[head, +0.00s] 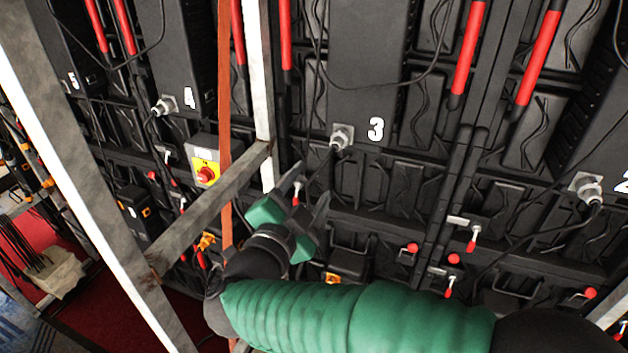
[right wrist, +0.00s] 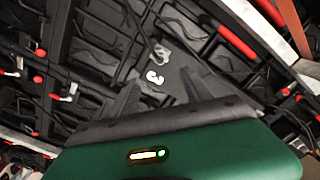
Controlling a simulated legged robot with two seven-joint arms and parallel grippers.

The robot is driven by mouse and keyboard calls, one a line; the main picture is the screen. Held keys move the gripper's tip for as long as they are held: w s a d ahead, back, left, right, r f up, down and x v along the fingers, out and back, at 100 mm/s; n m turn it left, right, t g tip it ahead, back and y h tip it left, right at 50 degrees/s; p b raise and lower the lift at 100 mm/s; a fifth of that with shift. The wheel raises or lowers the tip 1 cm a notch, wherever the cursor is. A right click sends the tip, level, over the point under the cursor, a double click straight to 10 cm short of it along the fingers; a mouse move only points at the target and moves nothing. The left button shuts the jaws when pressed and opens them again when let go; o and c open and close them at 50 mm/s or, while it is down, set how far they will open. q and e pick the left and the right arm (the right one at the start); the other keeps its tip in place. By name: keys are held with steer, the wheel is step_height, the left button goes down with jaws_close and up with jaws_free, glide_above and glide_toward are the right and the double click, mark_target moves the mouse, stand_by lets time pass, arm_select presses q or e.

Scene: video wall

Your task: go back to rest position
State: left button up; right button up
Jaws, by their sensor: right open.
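My right arm, in a green sleeve, comes in from the lower right in the head view. My right gripper (head: 306,190) is open and empty, its two grey fingers apart. It is in front of the black video wall, below the connector (head: 341,137) beside the white number 3 (head: 376,130). In the right wrist view the fingers of my right gripper (right wrist: 165,98) point toward the panel with the number 3 (right wrist: 154,76), with nothing between them. My left gripper is not in view.
A metal frame post (head: 80,170) and a slanted bar (head: 205,215) stand left of my right gripper. An orange strap (head: 225,120) hangs by the frame. Red-handled latches (head: 472,241) stick out at right.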

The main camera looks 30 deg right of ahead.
steer(key=shift+d, duration=0.1)
steer(key=w+a+f+n+t+y, duration=0.4)
steer(key=w+f+n+y, duration=0.1)
steer(key=w+n+y, duration=0.2)
steer(key=s+a+f+n+g+y, duration=0.1)
steer(key=a+f+n+g+y, duration=0.2)
steer(key=f, duration=0.4)
steer(key=s+a+f+n+g+y, duration=0.1)
steer(key=s+f+n+y, duration=0.15)
steer(key=f+n, duration=0.35)
steer(key=s+d+f+n+g+y, duration=0.1)
steer(key=s+d+f+n+g, duration=0.2)
steer(key=s+f+g, duration=0.6)
steer(key=s+d+f, duration=0.1)
steer(key=s+f, duration=0.4)
steer(key=s, duration=0.2)
steer(key=shift+s+d+f, duration=0.15)
steer(key=shift+s+f, duration=0.05)
steer(key=shift+s, duration=0.15)
